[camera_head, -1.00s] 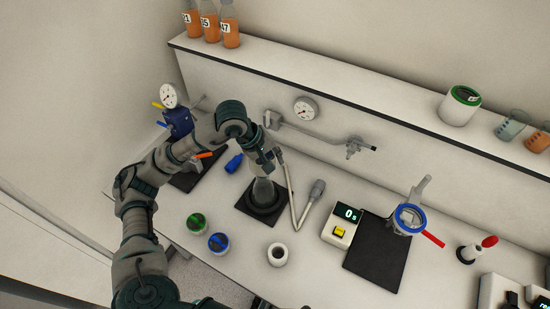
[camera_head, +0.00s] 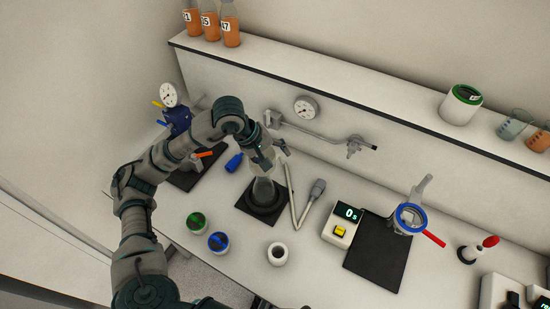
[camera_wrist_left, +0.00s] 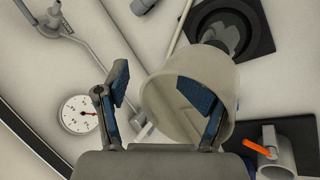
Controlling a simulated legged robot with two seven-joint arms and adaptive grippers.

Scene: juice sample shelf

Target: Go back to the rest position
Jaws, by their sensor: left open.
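My left gripper (camera_head: 272,153) is over the black mat with the glass flask (camera_head: 263,190). In the left wrist view it is open (camera_wrist_left: 162,98). A pale, wide-mouthed cup (camera_wrist_left: 160,105) shows there beside and partly behind the right finger. I cannot tell whether that finger is inside the cup's mouth or in front of it. The cup lines up with the flask, which stands in a black ring base (camera_head: 268,205). The gripper partly hides the flask's top. My right gripper is not in view.
A wall gauge (camera_head: 305,107) and a pipe with a valve (camera_head: 354,148) are behind the gripper. A jointed rod (camera_head: 295,205), a timer (camera_head: 343,222) and a blue-ringed vessel (camera_head: 410,218) are to the right. Small pots (camera_head: 196,223) stand in front. Bottles (camera_head: 230,25) line the shelf.

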